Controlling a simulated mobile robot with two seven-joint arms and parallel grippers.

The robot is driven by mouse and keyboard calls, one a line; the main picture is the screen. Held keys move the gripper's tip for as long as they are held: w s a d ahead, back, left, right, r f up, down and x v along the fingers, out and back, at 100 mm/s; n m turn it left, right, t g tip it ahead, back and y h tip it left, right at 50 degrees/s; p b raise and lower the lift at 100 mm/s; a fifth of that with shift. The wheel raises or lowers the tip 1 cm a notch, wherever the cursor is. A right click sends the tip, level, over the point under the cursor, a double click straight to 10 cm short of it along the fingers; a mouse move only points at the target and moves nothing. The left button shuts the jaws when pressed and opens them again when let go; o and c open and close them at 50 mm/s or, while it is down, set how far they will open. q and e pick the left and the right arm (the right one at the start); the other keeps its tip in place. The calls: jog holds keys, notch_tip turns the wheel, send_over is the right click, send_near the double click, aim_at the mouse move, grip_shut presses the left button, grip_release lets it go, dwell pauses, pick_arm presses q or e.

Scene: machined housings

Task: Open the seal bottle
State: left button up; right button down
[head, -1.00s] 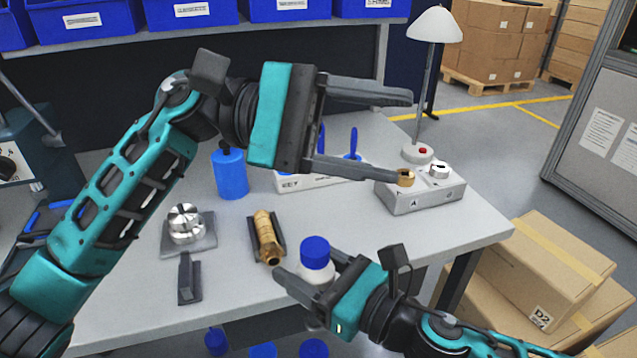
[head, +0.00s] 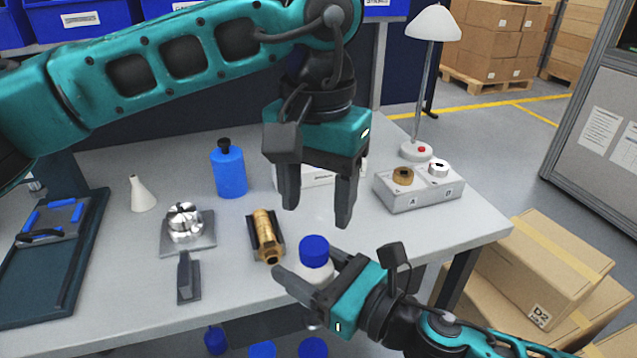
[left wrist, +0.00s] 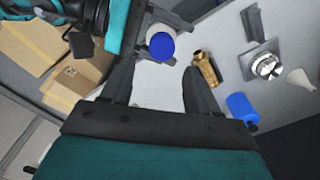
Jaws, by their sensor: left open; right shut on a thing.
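The seal bottle (head: 318,272) is white with a blue cap (head: 314,250) and stands upright at the table's front edge. My right gripper (head: 308,290) is shut on its body from the right. My left gripper (head: 317,210) is open and empty, fingers pointing down, above and slightly behind the cap. In the left wrist view the blue cap (left wrist: 161,46) shows beyond the gap between the open left fingers (left wrist: 158,75). The cap is on the bottle, and the lower body is partly hidden by the right gripper.
A brass fitting (head: 265,238) lies in a dark holder left of the bottle. A blue bottle (head: 229,170), a metal chuck (head: 185,222) and a grey block with parts A and B (head: 420,194) stand on the table. A lamp (head: 432,25) stands behind at right.

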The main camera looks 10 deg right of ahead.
aim_at(317, 244)
pick_arm(q)
notch_tip(317, 244, down, 6)
jog(key=shift+f, duration=0.25)
jog(key=shift+c, duration=0.4)
